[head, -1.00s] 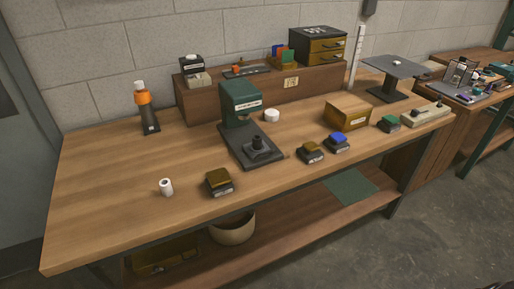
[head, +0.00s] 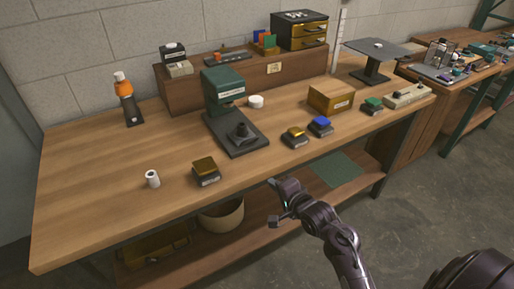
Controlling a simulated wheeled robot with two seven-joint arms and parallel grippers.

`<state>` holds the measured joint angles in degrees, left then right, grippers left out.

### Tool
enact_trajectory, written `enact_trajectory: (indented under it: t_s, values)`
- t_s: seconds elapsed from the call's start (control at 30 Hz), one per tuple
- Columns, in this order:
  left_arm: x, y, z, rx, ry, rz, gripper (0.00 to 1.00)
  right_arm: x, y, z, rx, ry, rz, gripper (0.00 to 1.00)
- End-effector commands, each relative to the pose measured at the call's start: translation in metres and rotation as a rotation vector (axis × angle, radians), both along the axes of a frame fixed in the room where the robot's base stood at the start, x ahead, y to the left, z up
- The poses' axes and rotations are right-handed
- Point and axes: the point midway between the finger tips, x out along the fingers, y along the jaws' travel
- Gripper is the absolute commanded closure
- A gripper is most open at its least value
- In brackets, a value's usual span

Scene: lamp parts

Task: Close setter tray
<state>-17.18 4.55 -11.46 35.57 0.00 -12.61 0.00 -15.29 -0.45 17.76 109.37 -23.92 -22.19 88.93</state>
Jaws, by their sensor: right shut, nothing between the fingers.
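A dark green upright machine (head: 222,86) with a white label stands mid-table; I take it for the setter. Its flat dark tray (head: 236,133) extends forward from its foot, with a black round-topped fitting (head: 242,131) on it. The tray sticks out toward the table's front edge. My right gripper (head: 272,184) is shut and empty, in front of the table's front edge, apart from the tray and lower right of it in the head view. My left gripper is not in view.
Small dark blocks with brown (head: 205,171), yellow (head: 295,137) and blue (head: 320,126) tops stand along the front. The left front is mostly clear.

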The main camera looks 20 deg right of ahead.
Motion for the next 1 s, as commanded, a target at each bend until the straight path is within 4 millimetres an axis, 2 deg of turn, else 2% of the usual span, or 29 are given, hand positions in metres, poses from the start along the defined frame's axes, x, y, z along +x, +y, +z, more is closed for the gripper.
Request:
enact_trajectory:
  t_s: [0.03, 0.1, 0.23, 0.37, 0.8, 1.0]
  values:
    - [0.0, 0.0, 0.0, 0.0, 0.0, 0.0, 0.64, 0.0, -0.005, 0.03, 0.037, -0.044, -0.022, 1.0]
    - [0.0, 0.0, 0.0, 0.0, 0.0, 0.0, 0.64, -0.001, -0.01, 0.058, 0.084, -0.084, -0.042, 1.0]
    - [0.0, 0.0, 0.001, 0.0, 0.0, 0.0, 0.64, -0.001, -0.014, 0.081, 0.125, -0.117, -0.058, 1.0]
    - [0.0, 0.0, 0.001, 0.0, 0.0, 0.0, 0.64, 0.01, -0.013, 0.081, 0.132, -0.121, -0.06, 1.0]
    - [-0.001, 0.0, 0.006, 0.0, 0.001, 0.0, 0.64, 0.098, -0.008, 0.063, 0.13, -0.12, -0.058, 1.0]
    - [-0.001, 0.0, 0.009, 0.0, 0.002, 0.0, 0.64, 0.124, -0.006, 0.056, 0.127, -0.119, -0.059, 1.0]
